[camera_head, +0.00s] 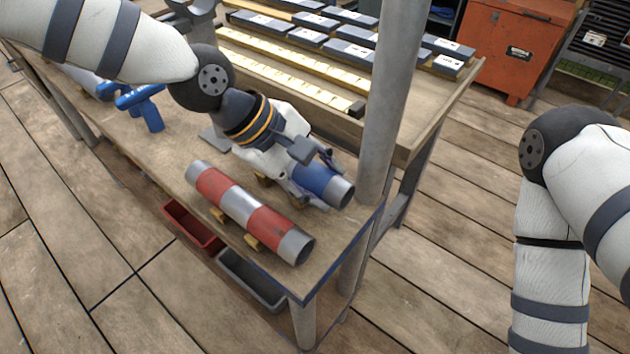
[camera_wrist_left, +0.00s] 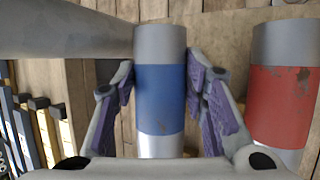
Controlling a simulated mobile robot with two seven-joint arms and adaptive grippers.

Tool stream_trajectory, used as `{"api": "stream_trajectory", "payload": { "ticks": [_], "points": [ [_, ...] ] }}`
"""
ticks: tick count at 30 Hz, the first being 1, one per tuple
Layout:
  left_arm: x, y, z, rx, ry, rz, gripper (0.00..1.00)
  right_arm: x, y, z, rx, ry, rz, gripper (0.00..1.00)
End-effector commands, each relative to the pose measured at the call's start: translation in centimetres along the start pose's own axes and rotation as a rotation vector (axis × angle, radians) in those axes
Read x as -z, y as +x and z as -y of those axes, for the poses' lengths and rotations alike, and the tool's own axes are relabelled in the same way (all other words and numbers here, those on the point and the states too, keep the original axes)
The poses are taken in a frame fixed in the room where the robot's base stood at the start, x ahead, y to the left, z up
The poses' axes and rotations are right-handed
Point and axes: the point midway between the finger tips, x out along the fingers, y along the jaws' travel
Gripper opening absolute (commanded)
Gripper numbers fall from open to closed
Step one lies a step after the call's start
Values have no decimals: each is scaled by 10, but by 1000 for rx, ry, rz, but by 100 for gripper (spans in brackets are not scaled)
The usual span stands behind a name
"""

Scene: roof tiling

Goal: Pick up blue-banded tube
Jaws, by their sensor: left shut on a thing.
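The blue-banded tube (camera_wrist_left: 160,97) is grey metal with a blue band.
A red-banded tube (camera_head: 232,201) lies beside it on wooden blocks (camera_head: 253,243). A grey post (camera_head: 391,110) stands close to the blue tube's end. Red (camera_head: 190,225) and grey (camera_head: 249,278) bins are below the table edge. A blue tool (camera_head: 149,108) lies at left; roof tiles (camera_head: 351,53) are behind.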

Motion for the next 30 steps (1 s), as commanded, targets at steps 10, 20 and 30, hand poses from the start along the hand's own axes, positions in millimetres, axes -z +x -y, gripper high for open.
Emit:
{"api": "stream_trajectory", "payload": {
  "ticks": [10, 20, 30],
  "points": [
    [4, -119, 10, -20, 5, -7, 0, 19, -31, 1, 4, 0, -95, 40],
    [25, -169, 42, -9, 5, -3, 0, 28, -44, 1, 6, 0, -139, 40],
    [27, -170, 46, -4, 2, 0, 0, 27, -44, 1, 6, 0, -137, 40]
  ]
}}
